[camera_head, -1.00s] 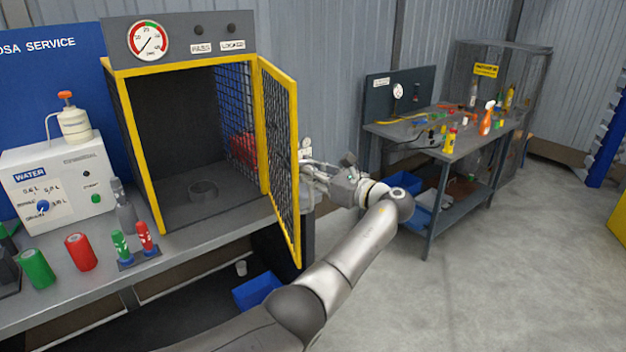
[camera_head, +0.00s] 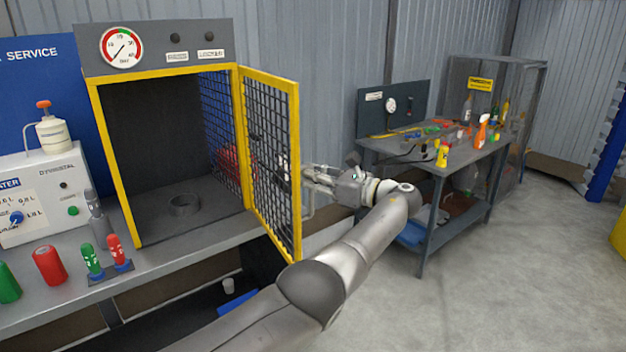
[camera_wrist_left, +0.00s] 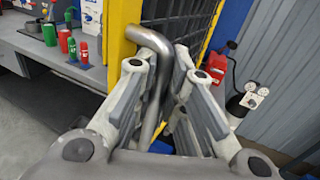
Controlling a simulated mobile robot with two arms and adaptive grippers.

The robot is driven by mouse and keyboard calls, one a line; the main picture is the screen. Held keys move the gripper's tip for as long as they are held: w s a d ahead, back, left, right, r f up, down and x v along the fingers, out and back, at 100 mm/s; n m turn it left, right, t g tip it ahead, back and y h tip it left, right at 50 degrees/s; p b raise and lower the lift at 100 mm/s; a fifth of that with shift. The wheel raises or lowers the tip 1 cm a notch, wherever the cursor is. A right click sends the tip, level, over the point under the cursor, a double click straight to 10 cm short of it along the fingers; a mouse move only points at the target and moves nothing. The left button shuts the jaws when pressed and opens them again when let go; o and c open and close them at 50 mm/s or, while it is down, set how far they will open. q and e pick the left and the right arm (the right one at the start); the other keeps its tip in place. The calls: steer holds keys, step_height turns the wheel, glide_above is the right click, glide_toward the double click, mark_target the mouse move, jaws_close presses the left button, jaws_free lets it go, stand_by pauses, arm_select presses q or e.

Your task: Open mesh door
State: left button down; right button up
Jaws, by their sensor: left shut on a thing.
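The mesh door (camera_head: 269,150) has a yellow frame and dark wire mesh. It stands swung open from the right side of the grey cabinet (camera_head: 150,140), whose inside is visible. A bent grey bar handle (camera_head: 308,200) sits on the door's outer side. My left gripper (camera_head: 314,175) reaches it from the right and is shut on it. In the left wrist view the handle (camera_wrist_left: 151,100) runs between the gripper's fingers (camera_wrist_left: 168,78), beside the yellow frame. My right gripper is not in view.
A low ring (camera_head: 184,204) lies on the cabinet floor. Red and green cylinders (camera_head: 49,265) and a white water unit (camera_head: 40,197) stand on the bench left of it. A second workbench (camera_head: 440,163) with bottles stands behind my left arm. Open floor lies to the right.

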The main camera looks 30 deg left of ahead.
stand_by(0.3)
arm_select(q)
steer(key=c, duration=1.5)
jaws_free()
steer(key=shift+a, duration=0.1)
step_height(320, 180, up, 10)
